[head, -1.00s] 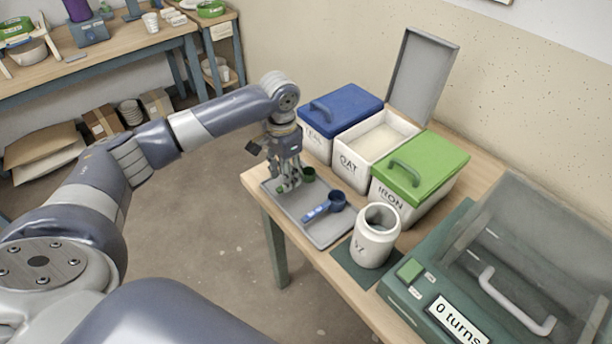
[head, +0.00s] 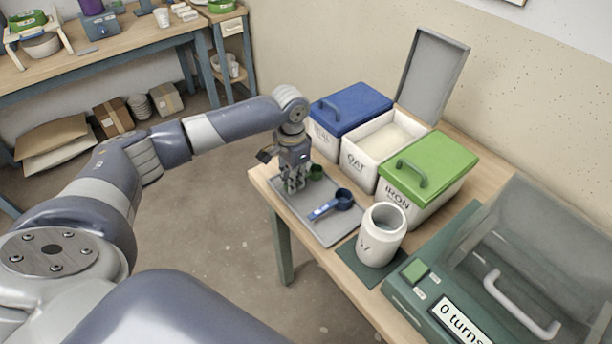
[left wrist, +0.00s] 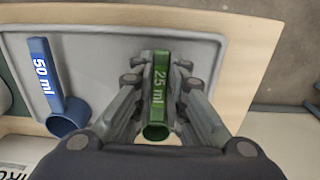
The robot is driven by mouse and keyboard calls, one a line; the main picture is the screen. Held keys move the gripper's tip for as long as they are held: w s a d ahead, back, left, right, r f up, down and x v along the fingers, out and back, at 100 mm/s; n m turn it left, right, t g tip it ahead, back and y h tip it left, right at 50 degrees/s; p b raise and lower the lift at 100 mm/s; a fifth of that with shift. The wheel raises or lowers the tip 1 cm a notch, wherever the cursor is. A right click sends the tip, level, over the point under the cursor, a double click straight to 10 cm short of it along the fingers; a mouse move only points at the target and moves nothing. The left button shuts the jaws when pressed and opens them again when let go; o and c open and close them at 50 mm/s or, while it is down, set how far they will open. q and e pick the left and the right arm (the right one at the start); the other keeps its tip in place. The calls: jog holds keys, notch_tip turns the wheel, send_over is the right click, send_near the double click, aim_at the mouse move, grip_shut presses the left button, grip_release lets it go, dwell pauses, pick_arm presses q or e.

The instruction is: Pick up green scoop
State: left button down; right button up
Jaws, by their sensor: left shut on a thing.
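The green scoop (head: 316,172) is at the back left of the grey tray (head: 327,228). In the left wrist view the scoop's handle (left wrist: 160,82), marked 25 ml, lies between the fingers. My left gripper (head: 292,188) points down over the tray and is shut on the handle; it also shows in the left wrist view (left wrist: 160,95). The scoop's cup is partly hidden behind the fingers in the head view. I cannot tell whether the scoop touches the tray. My right gripper is not in view.
A blue 50 ml scoop (head: 341,200) lies on the tray beside the green one. A white jar (head: 381,238) stands at the tray's right. Behind are a blue-lidded bin (head: 350,105), an open OAT bin (head: 358,160) and a green-lidded IRON bin (head: 428,165).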

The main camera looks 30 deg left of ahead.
pick_arm(q)
jog(key=shift+r, duration=0.6)
notch_tip(320, 180, up, 3)
jog(key=shift+w+f, duration=0.1)
jog(key=shift+f, duration=0.1)
jog(key=s+r+b, duration=0.1)
jog(key=s+b, duration=0.1)
jog(key=s, duration=1.4)
notch_tip(320, 180, up, 8)
jog(key=p, duration=1.1)
jog(key=shift+a, duration=0.35)
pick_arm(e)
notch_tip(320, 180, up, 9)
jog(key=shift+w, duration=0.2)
pick_arm(q)
jog(key=shift+d+r, duration=0.1)
